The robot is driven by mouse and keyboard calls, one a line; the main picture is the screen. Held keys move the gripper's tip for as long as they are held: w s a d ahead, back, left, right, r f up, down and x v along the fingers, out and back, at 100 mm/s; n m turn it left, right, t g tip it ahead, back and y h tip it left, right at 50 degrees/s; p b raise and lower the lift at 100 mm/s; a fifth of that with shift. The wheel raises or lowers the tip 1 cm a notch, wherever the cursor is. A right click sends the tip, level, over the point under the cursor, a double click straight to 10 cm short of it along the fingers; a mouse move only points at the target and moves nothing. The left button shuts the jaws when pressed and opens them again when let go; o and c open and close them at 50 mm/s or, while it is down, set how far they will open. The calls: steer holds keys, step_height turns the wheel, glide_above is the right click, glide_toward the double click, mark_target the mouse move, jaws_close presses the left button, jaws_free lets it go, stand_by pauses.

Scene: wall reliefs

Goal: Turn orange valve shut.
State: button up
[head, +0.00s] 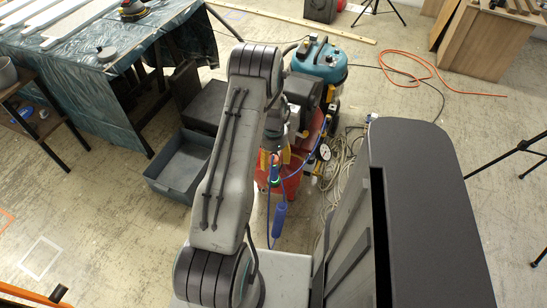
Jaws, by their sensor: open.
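I cannot make out an orange valve in the head view. An orange bar (32,297) with a black piece on it shows at the lower left edge, cut off by the frame; I cannot tell what it belongs to. My arm rises from the bottom middle to an elbow at the upper middle. The part beyond the elbow is mostly hidden behind the upper link. I cannot make out my gripper or its fingers.
Beyond my arm stand a red machine with a gauge (323,152) and a teal vacuum (320,62). A grey open bin (182,166) is left of my arm, near a covered table (105,82). An orange cable (415,68) lies on the floor. The lower left floor is mostly clear.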

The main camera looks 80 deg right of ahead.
jaws_close()
stand_by(0.5)
steer(key=shift+n+b, duration=0.3)
steer(key=n+b, duration=0.1)
steer(key=n, duration=0.1)
steer(key=n+b, duration=0.1)
steer(key=shift+f+n+b, duration=0.2)
steer(key=shift+n+b, duration=0.2)
steer(key=n+b, duration=0.2)
steer(key=n, duration=0.3)
steer(key=shift+b, duration=0.35)
steer(key=n+b, duration=0.3)
steer(key=n, duration=0.1)
steer(key=shift+n, duration=0.4)
steer(key=shift+r+n+b, duration=0.1)
steer(key=shift+n+b, duration=0.7)
steer(key=shift+n, duration=1)
